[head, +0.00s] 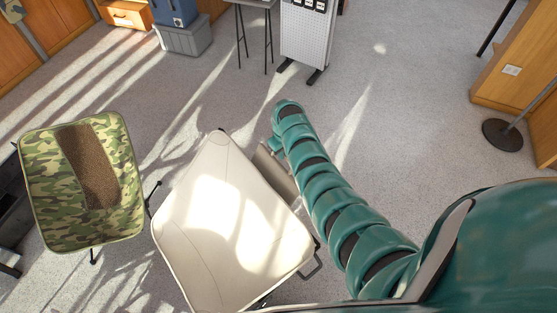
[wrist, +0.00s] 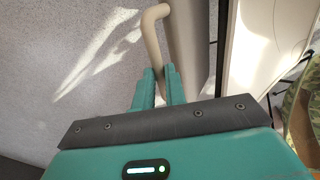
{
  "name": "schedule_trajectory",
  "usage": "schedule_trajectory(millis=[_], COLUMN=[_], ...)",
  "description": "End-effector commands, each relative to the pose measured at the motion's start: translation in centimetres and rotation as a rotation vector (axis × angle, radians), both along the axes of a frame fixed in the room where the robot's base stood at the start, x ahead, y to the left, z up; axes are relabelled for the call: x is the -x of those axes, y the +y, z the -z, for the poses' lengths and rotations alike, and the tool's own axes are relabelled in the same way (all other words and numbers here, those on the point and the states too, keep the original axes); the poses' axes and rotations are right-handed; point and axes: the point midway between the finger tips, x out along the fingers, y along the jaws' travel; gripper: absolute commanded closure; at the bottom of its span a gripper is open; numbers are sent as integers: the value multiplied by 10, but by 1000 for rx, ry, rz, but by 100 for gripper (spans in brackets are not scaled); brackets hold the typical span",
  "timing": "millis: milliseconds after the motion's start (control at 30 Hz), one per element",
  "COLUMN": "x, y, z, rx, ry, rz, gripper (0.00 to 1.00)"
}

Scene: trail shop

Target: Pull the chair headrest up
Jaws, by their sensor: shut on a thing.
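A cream folding chair (head: 225,215) stands in the middle of the head view, and its pale edge also shows in the wrist view (wrist: 262,45). A beige padded piece, seemingly the headrest (head: 278,175), lies along the chair's upper right side, partly hidden by my arm. In the wrist view the headrest (wrist: 190,45) runs beside a bent beige bar (wrist: 153,38). My gripper (wrist: 157,88) is shut on this bar, with a teal finger on each side of it. In the head view my gripper (head: 276,143) is mostly hidden beside the chair.
A camouflage chair (head: 88,180) stands left of the cream one. At the back are a grey bin (head: 184,38), a small table (head: 252,5) and a white pegboard stand (head: 307,35). A post base (head: 502,135) and wooden counter (head: 515,65) are at right. Grey floor between is clear.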

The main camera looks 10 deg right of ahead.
Motion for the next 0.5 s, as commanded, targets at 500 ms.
schedule_trajectory(millis=[500], x=[-14], y=[-33], z=[-54], rx=[1], ry=[0], rz=[1], gripper=[100])
